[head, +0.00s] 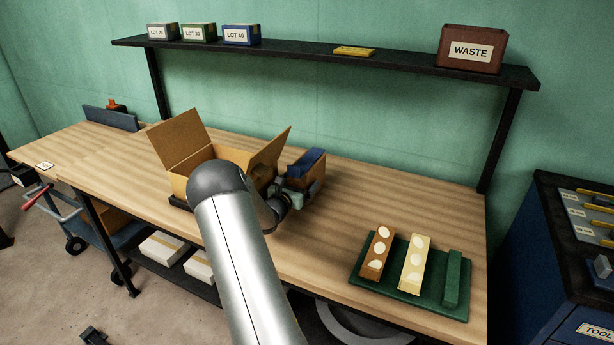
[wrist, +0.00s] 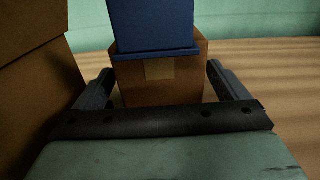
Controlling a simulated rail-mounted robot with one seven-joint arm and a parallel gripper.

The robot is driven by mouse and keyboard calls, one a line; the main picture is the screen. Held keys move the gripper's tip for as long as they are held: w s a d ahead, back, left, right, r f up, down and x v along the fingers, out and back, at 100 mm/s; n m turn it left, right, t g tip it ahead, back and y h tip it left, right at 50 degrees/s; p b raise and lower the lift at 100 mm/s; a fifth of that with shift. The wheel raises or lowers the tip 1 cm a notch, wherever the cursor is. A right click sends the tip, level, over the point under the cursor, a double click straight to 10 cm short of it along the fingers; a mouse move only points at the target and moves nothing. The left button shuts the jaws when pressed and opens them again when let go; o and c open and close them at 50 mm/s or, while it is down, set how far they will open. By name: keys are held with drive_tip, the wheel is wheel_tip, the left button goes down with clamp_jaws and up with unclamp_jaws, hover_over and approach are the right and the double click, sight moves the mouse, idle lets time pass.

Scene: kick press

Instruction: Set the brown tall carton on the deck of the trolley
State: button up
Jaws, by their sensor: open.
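A brown carton (head: 314,181) with a pale label stands on the wooden bench, with a blue bin-like object (head: 307,163) on top of it. It looks like the brown tall carton. My gripper (head: 292,190) is open at bench level. In the wrist view the carton (wrist: 160,82) is between the two fingers (wrist: 160,72), with a visible gap at the right finger; contact at the left is unclear. The blue object (wrist: 152,25) rises above them. The trolley (head: 62,228), with a red handle and dark wheels, is at the lower left; a brown box (head: 98,215) shows at its deck, partly hidden by the bench leg.
A large open flapped box (head: 190,150) stands close left of my gripper. A green tray (head: 400,285) with several narrow pieces lies at the bench's right. A shelf (head: 300,58) with small boxes and a WASTE bin (head: 471,48) runs above. White boxes (head: 163,246) sit under the bench.

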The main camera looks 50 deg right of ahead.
drive_tip(key=shift+x, duration=1.55)
drive_tip(key=shift+s, duration=0.1)
drive_tip(key=c, duration=1.1)
drive_tip(key=shift+c, duration=0.7)
drive_tip(key=shift+r, duration=0.2)
